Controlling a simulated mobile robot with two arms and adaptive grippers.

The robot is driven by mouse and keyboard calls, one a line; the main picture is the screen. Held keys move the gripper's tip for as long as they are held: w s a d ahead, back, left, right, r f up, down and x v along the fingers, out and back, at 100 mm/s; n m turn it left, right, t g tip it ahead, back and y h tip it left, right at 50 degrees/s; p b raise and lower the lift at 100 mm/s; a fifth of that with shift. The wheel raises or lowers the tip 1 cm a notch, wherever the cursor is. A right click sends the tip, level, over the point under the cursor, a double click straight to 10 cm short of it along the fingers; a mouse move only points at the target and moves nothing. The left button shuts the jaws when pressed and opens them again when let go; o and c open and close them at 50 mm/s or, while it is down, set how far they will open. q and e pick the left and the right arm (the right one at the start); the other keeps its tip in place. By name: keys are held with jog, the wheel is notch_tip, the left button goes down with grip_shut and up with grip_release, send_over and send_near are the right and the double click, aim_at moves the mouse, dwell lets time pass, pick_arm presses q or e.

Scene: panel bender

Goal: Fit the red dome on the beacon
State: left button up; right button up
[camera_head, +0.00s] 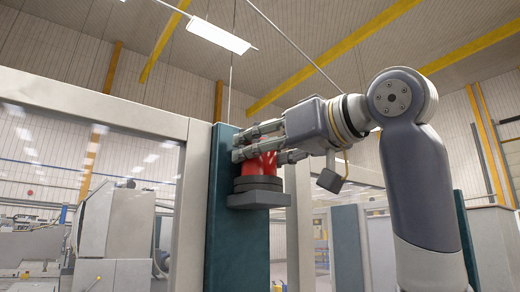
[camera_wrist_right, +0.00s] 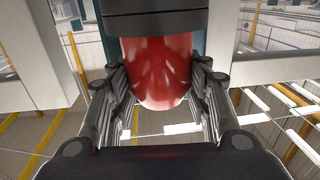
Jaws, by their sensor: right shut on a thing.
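The red dome (camera_head: 264,167) stands upright between the fingers of my right gripper (camera_head: 247,143), which is shut on it. The dome also shows in the right wrist view (camera_wrist_right: 158,70), with a finger on each side. The black round base of the beacon (camera_head: 258,186) sits directly against the dome's lower edge, with no gap that I can see. Whether the dome is fully seated I cannot tell. The base also shows in the right wrist view (camera_wrist_right: 155,22). The fingers partly hide the dome in the head view. My left gripper is not in view.
The base rests on a small grey bracket (camera_head: 258,200) fixed to a teal post (camera_head: 222,220). A framed glass panel (camera_head: 90,150) adjoins the post on the left, with machinery behind it. Another teal panel (camera_head: 348,250) stands at the right. Space above the post is open.

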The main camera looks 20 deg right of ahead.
jog(key=o, duration=1.3)
jog(key=v, duration=1.2)
